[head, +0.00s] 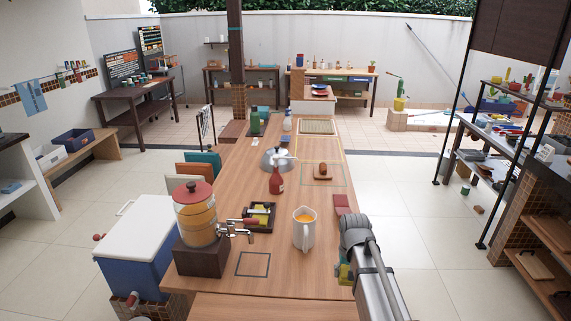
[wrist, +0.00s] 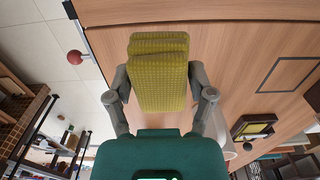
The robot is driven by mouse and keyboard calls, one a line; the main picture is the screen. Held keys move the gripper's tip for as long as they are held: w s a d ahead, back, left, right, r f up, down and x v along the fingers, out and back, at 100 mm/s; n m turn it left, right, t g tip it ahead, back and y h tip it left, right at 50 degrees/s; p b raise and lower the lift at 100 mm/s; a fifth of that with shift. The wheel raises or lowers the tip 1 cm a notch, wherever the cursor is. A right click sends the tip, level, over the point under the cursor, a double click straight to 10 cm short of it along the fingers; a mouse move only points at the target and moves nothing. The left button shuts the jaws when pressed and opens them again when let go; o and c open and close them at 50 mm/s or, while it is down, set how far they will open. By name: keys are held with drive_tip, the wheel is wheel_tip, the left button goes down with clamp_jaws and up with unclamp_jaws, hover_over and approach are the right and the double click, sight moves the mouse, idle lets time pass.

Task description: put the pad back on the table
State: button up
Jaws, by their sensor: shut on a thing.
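The pad is a yellow, textured block (wrist: 160,85) that fills the middle of the wrist view. My gripper (wrist: 159,92) is shut on it, one grey finger on each side. In the head view a small yellow-green part (head: 345,271) shows beside my arm at the table's right edge; most of the gripper is hidden there. The wooden table (head: 210,283) lies below the pad in the wrist view. I cannot tell the exact gap between pad and table. A dark square outline (head: 253,264) is marked on the table's near part and shows in the wrist view (wrist: 288,75).
A white pitcher (head: 304,234) with orange drink stands left of my arm. A dark tray (head: 272,214), a red bottle (head: 276,182) and a drink dispenser (head: 196,217) stand farther left. A red object (head: 341,203) is at the right edge. Bare wood surrounds the outline.

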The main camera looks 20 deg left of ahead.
idle(0.3)
drive_tip(key=w+f+b, duration=0.2)
drive_tip(key=w, duration=0.2)
drive_tip(key=w+f+b, duration=0.3)
drive_tip(key=w, duration=0.1)
drive_tip(key=w+f+b, duration=0.3)
drive_tip(key=w, duration=0.1)
drive_tip(key=shift+w+a+f, duration=0.2)
drive_tip(key=shift+w, duration=0.05)
drive_tip(key=shift+w+f+b, duration=0.35)
drive_tip(key=shift+b, duration=0.15)
drive_tip(key=shift+f, duration=0.1)
drive_tip(key=shift+w+f+b, duration=0.45)
drive_tip(key=shift+f+b, duration=0.05)
drive_tip(key=shift+b, duration=0.15)
drive_tip(key=shift+f+b, duration=1.4)
drive_tip(key=shift+f, duration=0.15)
drive_tip(key=o, duration=1)
drive_tip(key=shift+c, duration=0.2)
